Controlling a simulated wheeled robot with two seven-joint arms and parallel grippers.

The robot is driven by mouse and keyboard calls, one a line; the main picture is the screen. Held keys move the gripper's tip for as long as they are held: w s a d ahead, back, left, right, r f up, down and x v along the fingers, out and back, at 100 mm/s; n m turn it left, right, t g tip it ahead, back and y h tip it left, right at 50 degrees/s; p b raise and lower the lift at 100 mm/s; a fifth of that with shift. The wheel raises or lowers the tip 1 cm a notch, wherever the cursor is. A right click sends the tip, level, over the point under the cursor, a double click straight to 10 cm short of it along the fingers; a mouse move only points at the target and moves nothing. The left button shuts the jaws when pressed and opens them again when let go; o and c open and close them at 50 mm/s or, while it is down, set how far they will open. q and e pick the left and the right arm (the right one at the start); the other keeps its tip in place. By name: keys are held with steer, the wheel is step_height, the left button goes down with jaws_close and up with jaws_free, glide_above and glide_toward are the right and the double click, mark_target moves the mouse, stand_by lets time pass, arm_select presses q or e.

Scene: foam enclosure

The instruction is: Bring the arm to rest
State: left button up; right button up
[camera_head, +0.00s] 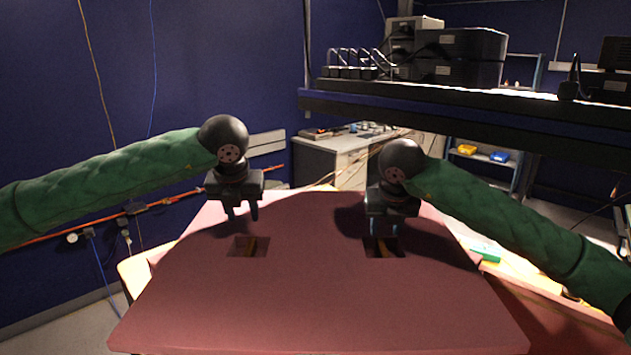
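My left gripper (242,213) comes in from the left on a green-sleeved arm and points down. It is above and just behind the left square opening (249,246) in the reddish-brown foam panel (315,300). Its two fingers show apart with nothing between them. My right gripper (391,228) comes in from the right and points down above the right square opening (382,247). Its fingers look apart and empty, though they are dark against the panel.
A dark shelf (450,107) carrying black instrument boxes (460,55) hangs at the upper right, behind my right arm. A grey cabinet (345,160) stands behind the panel. A small green object (487,254) lies right of the panel. The panel's front is clear.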

mark_target(382, 243)
steer(key=x, duration=0.7)
steer(key=shift+w+f, duration=0.1)
steer(key=shift+f, duration=0.05)
arm_select(q)
steer(key=shift+x, duration=1.4)
